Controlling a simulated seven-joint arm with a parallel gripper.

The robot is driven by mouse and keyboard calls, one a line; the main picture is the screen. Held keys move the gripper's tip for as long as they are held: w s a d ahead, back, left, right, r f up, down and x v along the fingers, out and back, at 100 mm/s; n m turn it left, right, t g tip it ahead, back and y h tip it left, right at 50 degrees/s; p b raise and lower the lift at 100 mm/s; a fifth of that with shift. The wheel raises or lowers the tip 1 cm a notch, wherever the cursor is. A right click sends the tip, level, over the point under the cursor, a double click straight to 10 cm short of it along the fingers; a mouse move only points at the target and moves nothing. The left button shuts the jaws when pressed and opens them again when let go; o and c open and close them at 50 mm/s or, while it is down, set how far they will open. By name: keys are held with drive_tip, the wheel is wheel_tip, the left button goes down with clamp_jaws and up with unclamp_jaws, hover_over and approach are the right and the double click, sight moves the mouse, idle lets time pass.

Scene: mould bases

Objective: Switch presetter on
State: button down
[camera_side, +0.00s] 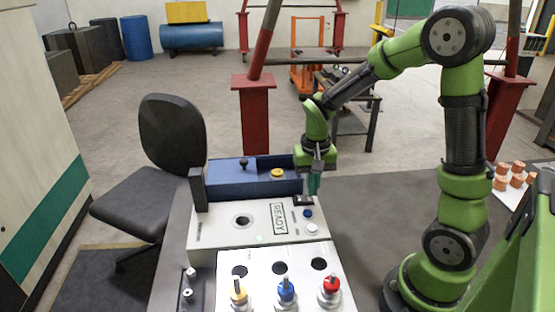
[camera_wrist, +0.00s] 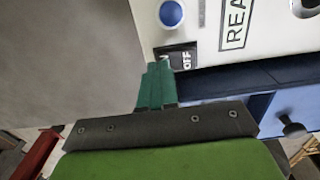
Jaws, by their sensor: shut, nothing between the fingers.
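My gripper (camera_side: 314,192) is shut and empty, pointing down at the switch. In the wrist view its green fingertips (camera_wrist: 158,68) are at the switch's left end and partly cover the marking there. I cannot tell whether they touch it.
A blue button (camera_side: 308,213) and a white button (camera_side: 312,228) sit near the switch. A blue box (camera_side: 225,178) with a black knob and a yellow button stands behind. In front, a white rack (camera_side: 300,262) holds tools with yellow, blue and red collars. A chair (camera_side: 170,135) stands left.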

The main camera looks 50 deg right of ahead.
wheel_tip(320, 180, up, 6)
idle(0.6)
